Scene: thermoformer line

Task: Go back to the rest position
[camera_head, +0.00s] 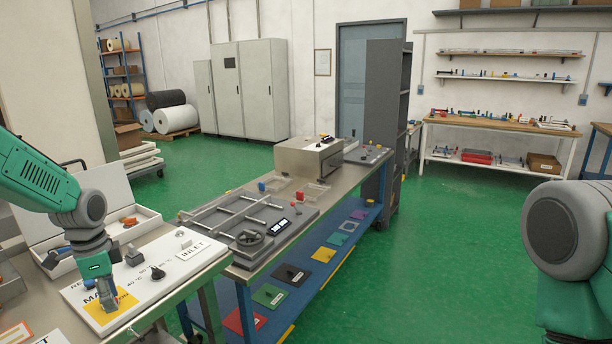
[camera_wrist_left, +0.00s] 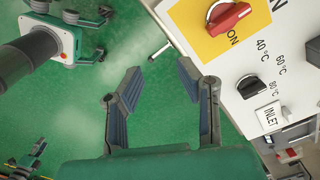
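My left gripper (camera_head: 110,300) hangs fingers-down in front of the yellow plate (camera_head: 127,303) on the white control panel (camera_head: 150,296) at the lower left of the head view. In the left wrist view its two fingers (camera_wrist_left: 158,78) are spread apart with nothing between them, and green floor shows behind. The red knob (camera_wrist_left: 229,18) on the yellow plate is at the upper right there, apart from the fingers. My right gripper is not in view; only part of my right arm shows at the right edge of the head view.
A black knob (camera_head: 157,272) and an INLET label (camera_head: 193,251) are on the panel. Open white bins (camera_head: 146,216) lie behind it. A metal workbench (camera_head: 236,272) with a clamp frame (camera_head: 236,214) stands to the right. The green floor (camera_head: 420,270) beyond is clear.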

